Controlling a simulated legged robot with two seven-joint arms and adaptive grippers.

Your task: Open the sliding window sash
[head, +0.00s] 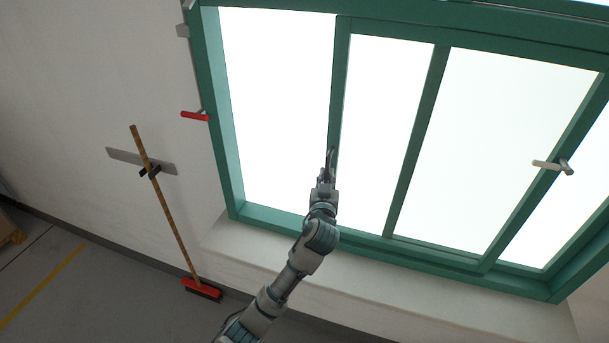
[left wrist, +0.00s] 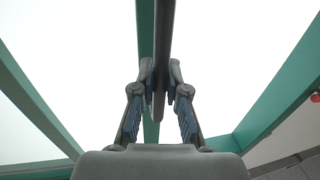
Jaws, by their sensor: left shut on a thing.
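The window has a green frame (head: 222,150) and bright panes. A green upright sash stile (head: 340,85) stands left of the middle, with a second green upright (head: 418,140) to its right. My left gripper (head: 328,172) is at the lower part of the left stile, shut on a dark upright handle. In the left wrist view the handle (left wrist: 163,45) runs up between the two fingertips of the left gripper (left wrist: 160,82). My right gripper is not in view.
A red lever (head: 195,116) sticks out at the frame's left side. A pale handle (head: 552,166) is on the right upright. A broom (head: 165,205) with a red head leans on the left wall. The sill (head: 400,305) below the window is clear.

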